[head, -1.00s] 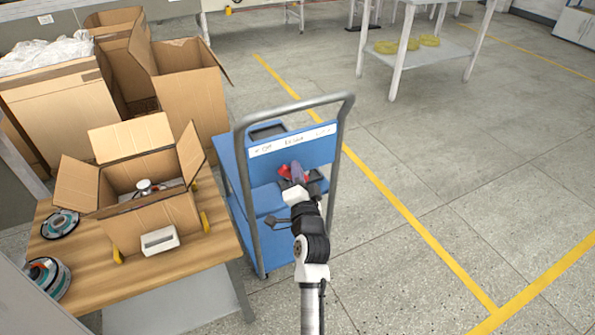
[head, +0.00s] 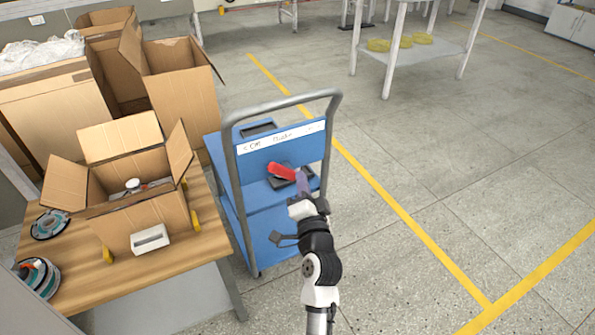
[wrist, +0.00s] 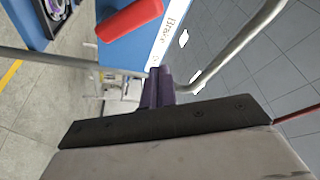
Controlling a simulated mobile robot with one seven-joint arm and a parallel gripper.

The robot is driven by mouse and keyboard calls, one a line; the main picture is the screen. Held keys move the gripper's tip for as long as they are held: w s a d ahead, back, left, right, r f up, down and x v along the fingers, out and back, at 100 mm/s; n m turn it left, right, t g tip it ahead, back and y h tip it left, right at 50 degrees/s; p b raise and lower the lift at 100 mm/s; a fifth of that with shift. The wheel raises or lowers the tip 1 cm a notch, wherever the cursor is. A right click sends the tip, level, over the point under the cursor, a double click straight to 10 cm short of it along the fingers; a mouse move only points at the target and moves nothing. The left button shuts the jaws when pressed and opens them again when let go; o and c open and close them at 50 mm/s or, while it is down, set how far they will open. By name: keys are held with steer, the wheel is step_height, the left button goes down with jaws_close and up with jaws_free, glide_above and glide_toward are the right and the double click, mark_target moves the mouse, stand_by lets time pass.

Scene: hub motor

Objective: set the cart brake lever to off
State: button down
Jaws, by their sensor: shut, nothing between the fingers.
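The cart (head: 225,170) is blue with a grey tube handle. A white label strip (head: 283,138) on its end panel reads "Off" at the left and "Brake" near the middle. The red brake lever (head: 282,171) sits on a dark mount below the strip and points left, toward the "Off" side. The lever's red grip (wrist: 130,20) also shows in the wrist view, at the top. My gripper (head: 302,182) is shut and empty, just right of the lever. Its purple fingers (wrist: 157,88) are together in the wrist view, apart from the red grip there.
A wooden table (head: 80,270) with an open cardboard box (head: 150,215) stands left of the cart. The cart's grey handle (head: 232,190) frames the lever on both sides. The floor to the right of the cart is clear.

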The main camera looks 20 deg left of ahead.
steer(key=shift+v, duration=1.15)
